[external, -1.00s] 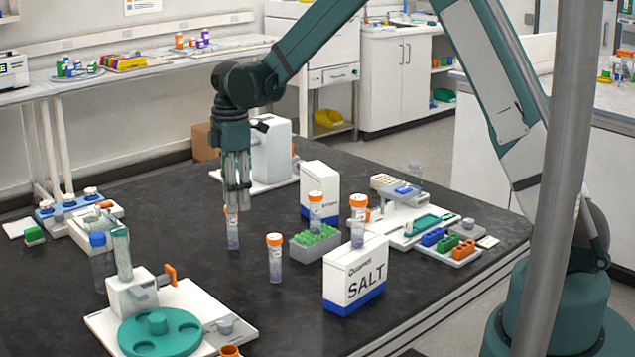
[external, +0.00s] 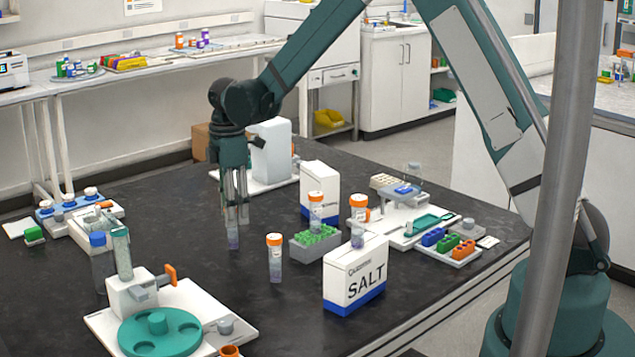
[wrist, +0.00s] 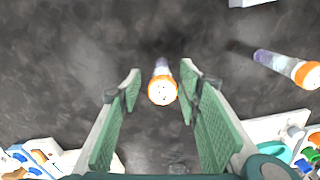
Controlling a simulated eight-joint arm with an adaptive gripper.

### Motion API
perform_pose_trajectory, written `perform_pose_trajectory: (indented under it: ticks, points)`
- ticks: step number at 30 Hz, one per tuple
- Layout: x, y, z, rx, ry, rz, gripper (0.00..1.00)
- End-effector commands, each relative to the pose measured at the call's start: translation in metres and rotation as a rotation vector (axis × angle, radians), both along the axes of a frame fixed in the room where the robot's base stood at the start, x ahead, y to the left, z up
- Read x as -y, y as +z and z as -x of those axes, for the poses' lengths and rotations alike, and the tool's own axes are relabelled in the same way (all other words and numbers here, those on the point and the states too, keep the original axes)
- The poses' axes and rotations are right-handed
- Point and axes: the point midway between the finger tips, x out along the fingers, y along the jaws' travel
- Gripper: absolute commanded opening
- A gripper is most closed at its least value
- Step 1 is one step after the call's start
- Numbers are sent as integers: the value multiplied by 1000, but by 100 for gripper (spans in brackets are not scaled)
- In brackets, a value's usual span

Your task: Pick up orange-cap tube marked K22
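An orange-cap tube (external: 233,237) with purple contents stands upright on the black bench. My gripper (external: 237,217) points straight down over it, and its fingers hide the cap in the external view. In the wrist view the orange cap (wrist: 162,91) lies between my two open green-padded fingers, with a gap on each side. A second orange-cap tube (external: 275,260) stands to the right and nearer the camera; it also shows at the right of the wrist view (wrist: 287,66). No K22 marking can be read on any tube.
More orange-cap tubes stand by the green rack (external: 315,240) and behind the salt box (external: 356,277). A white box (external: 318,187) stands further back. A device with a teal rotor (external: 158,330) is at front left. The bench around the tube is clear.

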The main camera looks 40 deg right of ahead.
Motion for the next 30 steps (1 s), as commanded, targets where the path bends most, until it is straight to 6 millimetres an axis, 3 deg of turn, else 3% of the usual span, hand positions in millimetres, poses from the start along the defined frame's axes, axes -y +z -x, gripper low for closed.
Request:
perform_pose_trajectory:
  ticks: [14,30]
  points:
    - [-1,-6,0,0,0,0,35]
    - [-4,-54,3,0,0,0,35]
